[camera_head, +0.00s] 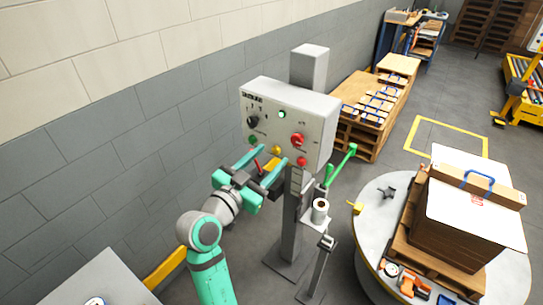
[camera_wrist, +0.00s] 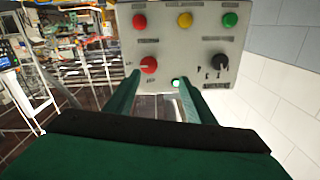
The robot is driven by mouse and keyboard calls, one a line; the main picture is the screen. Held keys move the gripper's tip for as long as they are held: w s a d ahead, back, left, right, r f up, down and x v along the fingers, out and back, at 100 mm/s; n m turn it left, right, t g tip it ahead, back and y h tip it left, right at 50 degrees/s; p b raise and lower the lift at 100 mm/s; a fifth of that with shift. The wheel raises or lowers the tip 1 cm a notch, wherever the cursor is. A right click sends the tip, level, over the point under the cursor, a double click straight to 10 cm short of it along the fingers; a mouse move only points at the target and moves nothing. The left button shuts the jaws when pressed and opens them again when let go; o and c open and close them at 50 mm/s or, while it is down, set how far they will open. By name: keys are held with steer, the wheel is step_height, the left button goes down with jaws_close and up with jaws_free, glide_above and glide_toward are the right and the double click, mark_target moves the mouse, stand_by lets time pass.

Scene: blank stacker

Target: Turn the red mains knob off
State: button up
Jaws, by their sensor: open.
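The red mains knob (camera_head: 298,140) is on the right side of a grey control box (camera_head: 312,104). It has a pale pointer mark, too small to read surely. In the wrist view, where the panel appears upside down, the red knob (camera_wrist: 148,65) shows just beyond the fingertips, nearer the left finger. My gripper (camera_head: 274,155) is open and empty, in front of the box's lower part; the wrist view shows its two fingers (camera_wrist: 159,80) apart. No contact with the knob is visible. A green lamp (camera_head: 282,114) is lit.
The panel also has a black knob (camera_head: 252,121) and green (camera_head: 252,140), yellow (camera_head: 276,150) and red (camera_head: 302,161) buttons near the fingers. A green lever (camera_head: 342,164) and a cup (camera_head: 320,210) are beside the post. A turntable (camera_head: 372,205) with a loaded pallet stands right.

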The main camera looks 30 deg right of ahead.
steer(key=shift+v, duration=2.35)
steer(key=shift+w, duration=0.1)
steer(key=v, duration=1.1)
